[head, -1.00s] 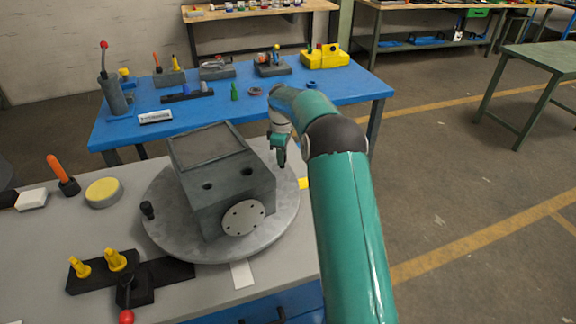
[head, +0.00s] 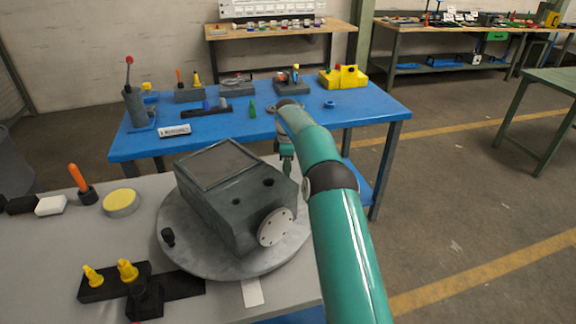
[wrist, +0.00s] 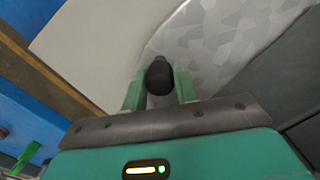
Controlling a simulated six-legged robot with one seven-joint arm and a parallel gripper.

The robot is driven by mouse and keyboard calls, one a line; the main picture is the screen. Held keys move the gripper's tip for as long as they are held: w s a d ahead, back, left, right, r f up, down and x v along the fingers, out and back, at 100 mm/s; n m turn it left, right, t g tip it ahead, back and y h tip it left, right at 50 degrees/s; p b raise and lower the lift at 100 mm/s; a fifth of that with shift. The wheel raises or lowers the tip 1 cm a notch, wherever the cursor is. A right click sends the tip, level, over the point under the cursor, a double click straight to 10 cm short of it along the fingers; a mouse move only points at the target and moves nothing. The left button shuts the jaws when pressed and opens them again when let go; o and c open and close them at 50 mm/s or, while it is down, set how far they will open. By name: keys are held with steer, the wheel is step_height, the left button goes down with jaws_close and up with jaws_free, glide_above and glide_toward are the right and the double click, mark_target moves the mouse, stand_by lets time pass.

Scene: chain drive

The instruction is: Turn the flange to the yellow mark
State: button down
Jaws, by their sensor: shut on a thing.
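The grey gearbox block sits on a round grey turntable (head: 190,255). Its flange (head: 276,227), a pale disc with small holes, faces front right. My gripper (head: 287,168) is at the turntable's far right side, partly hidden behind the block and my arm. In the wrist view, my gripper (wrist: 159,88) is shut on a black knob (wrist: 159,75) standing at the turntable. Another black knob (head: 168,238) stands at the turntable's left front. The yellow mark does not show now; my arm covers the right edge of the turntable.
A white strip (head: 252,291) lies at the turntable's front. A black fixture with yellow pegs (head: 128,270) stands front left. A yellow-topped disc (head: 121,201) and an orange-handled tool (head: 82,183) are at the left. A blue table (head: 290,125) with parts stands behind.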

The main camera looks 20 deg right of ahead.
steer(key=c, duration=1.1)
jaws_free()
steer(key=shift+s, duration=0.15)
